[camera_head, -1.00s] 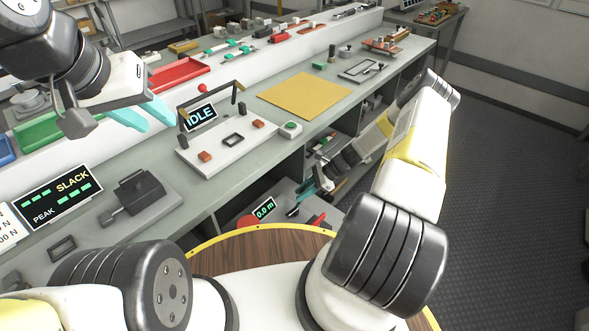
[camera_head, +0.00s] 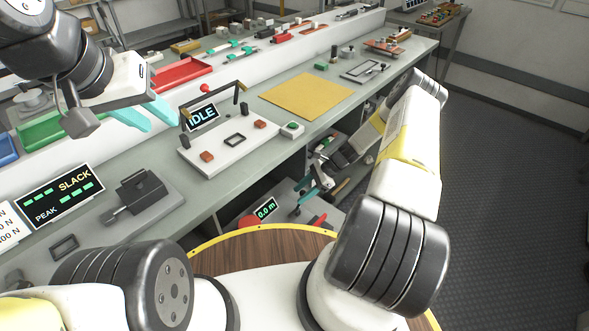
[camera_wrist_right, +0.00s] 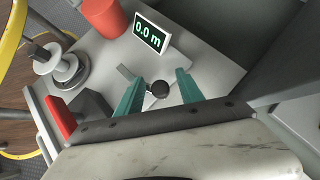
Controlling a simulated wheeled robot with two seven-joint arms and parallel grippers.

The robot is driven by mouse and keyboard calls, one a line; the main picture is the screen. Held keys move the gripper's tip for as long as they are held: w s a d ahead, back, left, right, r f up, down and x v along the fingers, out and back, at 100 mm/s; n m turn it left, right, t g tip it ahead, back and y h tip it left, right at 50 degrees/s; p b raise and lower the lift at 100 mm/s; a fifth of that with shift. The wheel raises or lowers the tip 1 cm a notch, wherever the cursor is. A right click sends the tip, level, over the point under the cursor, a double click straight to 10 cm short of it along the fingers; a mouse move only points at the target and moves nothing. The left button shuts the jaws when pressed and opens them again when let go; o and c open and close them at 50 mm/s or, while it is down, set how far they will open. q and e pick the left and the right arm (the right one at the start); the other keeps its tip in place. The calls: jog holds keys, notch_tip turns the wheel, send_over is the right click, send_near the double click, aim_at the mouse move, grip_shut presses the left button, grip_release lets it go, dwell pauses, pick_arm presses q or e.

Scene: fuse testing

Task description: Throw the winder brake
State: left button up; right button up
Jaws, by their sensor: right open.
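The winder unit stands on a low grey surface in the right wrist view, with a small display (camera_wrist_right: 151,35) reading 0.0 m. A lever with a dark round knob (camera_wrist_right: 160,89) and a red handle (camera_wrist_right: 60,117) stand on it. I cannot tell which one is the brake. My right gripper (camera_wrist_right: 160,79) is open, its teal fingers on either side of the dark knob; contact is unclear. In the head view my right gripper (camera_head: 305,196) is beside the winder display (camera_head: 265,209), partly hidden by its arm. My left gripper (camera_head: 160,125) is open and empty above the bench.
A red cylinder (camera_wrist_right: 103,16) and a pale spool (camera_wrist_right: 63,66) stand on the winder surface. The bench above carries a tester (camera_head: 228,140) showing IDLE, a yellow mat (camera_head: 306,96) and a display (camera_head: 60,195) reading SLACK. The bench edge and shelves are close to my right arm.

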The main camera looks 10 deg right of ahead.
jog(key=v, duration=0.7)
jog(key=shift+d+r, duration=0.3)
jog(key=shift+d, duration=0.1)
